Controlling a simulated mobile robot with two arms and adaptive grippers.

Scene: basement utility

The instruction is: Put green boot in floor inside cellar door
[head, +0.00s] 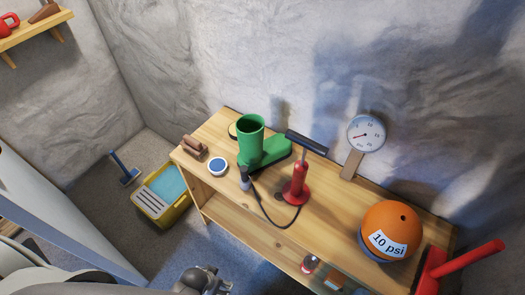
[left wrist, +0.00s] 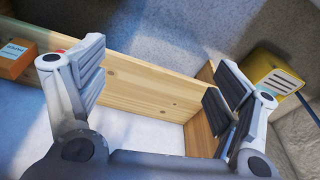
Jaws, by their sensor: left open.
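The green boot (head: 263,146) stands upright on the wooden workbench (head: 325,215), its toe pointing right. It is behind the red hand pump and its lower front is partly covered by the pump's hose fitting. My left gripper (head: 205,282) is at the bottom of the head view, in front of the bench and apart from the boot. In the left wrist view the left gripper (left wrist: 160,85) is open and empty, with the bench's wooden side and shelf between its fingers. The boot is not in the left wrist view. I cannot make out a cellar door. My right gripper is not in view.
On the bench are a red pump (head: 296,184), a gauge (head: 366,134), an orange ball (head: 389,230), a white-and-blue round tin (head: 218,166) and a brown item (head: 193,146). A yellow mop bucket (head: 162,193) stands on the floor left of the bench. Grey floor shows around it.

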